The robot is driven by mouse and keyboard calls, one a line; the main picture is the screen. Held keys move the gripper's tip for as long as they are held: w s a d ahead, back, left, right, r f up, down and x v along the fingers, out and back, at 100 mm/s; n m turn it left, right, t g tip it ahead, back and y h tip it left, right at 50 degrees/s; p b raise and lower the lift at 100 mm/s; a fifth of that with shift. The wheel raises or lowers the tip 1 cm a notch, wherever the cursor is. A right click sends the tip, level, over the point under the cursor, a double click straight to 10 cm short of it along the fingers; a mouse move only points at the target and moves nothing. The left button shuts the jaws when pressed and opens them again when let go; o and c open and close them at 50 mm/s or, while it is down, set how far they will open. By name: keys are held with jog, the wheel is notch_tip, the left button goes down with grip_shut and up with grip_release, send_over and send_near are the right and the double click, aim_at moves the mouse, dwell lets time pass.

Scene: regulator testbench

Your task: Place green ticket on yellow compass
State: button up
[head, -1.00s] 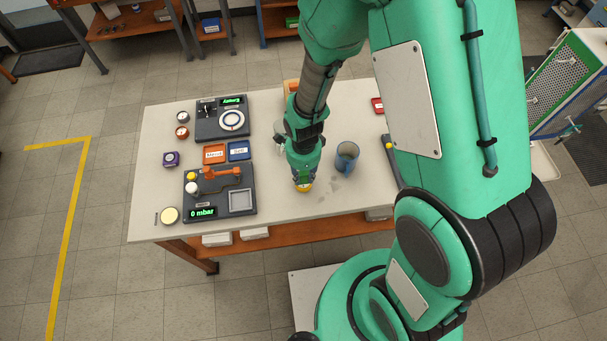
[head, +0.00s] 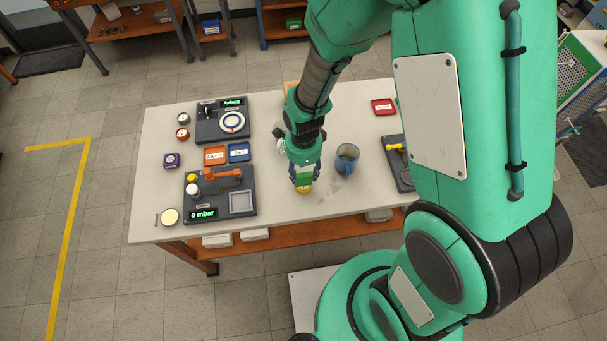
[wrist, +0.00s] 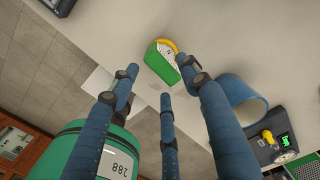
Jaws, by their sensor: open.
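The yellow compass (wrist: 170,46) is on the bench top in the wrist view, with part of its yellow rim and white marked face showing. The green ticket (wrist: 159,68) overlaps the compass and hides much of it. It appears to lie on the compass, but I cannot tell how flat it rests. In the head view the compass (head: 303,190) shows just below the ticket (head: 304,180). My gripper (wrist: 160,84) is open, its blue fingers spread around the near side of the ticket, with no finger clearly touching it.
A blue cup (head: 347,158) stands close to the right of my gripper. A pressure device (head: 220,195) with an orange handle, orange and blue trays and another dark device (head: 222,120) are to the left. A red tray (head: 383,106) is at the back right.

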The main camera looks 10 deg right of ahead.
notch_tip(320, 180, up, 9)
jog(key=shift+f+p, duration=0.2)
jog(key=shift+p, duration=0.1)
jog(key=shift+r, duration=0.1)
dwell(0.8)
notch_tip(320, 180, up, 20)
jog(key=n+t, duration=0.3)
jog(key=n, duration=0.6)
send_over(304, 176)
jog(key=s+d, duration=0.3)
jog(key=d, duration=0.4)
jog(key=s+d+r+n+t, duration=0.2)
jog(key=s+d+r+n, duration=0.4)
jog(key=s+r+n, duration=0.3)
notch_tip(304, 176, up, 3)
jog(key=shift+s+r+t, duration=0.1)
jog(key=shift+s+t, duration=0.2)
jog(key=shift+s, duration=0.65)
notch_tip(304, 176, down, 8)
jog(key=b, duration=0.8)
jog(key=shift+f, duration=0.25)
